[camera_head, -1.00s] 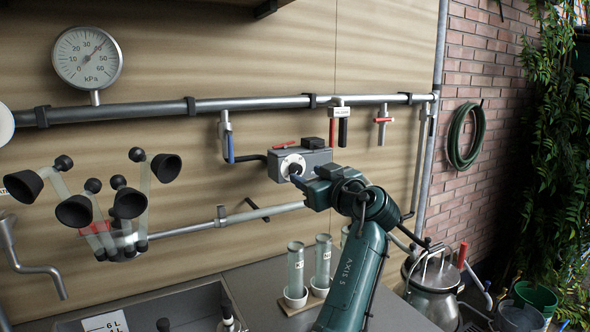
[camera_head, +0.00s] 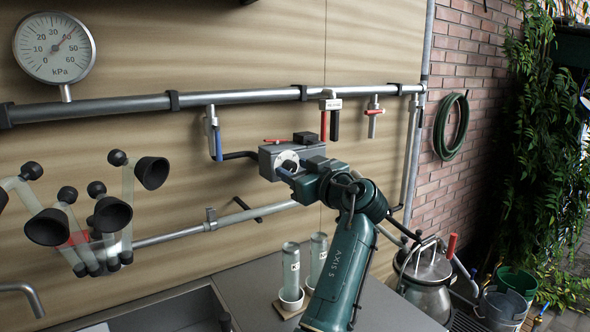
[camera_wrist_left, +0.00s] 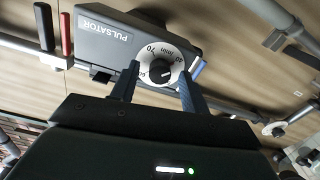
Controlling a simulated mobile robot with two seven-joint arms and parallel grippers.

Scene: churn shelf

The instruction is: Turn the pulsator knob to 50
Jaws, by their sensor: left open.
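The pulsator (camera_head: 278,156) is a grey box hung under the pipe. It has a white dial face with a dark knob on its front. My right gripper is not in view.
A pipe (camera_head: 240,97) with valves and a red-and-black lever pair (camera_head: 329,122) runs above the pulsator. A pressure gauge (camera_head: 54,48), teat cups (camera_head: 110,215), glass cylinders (camera_head: 291,270) and a metal churn (camera_head: 424,275) stand around. A lower pipe (camera_head: 240,216) passes below.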

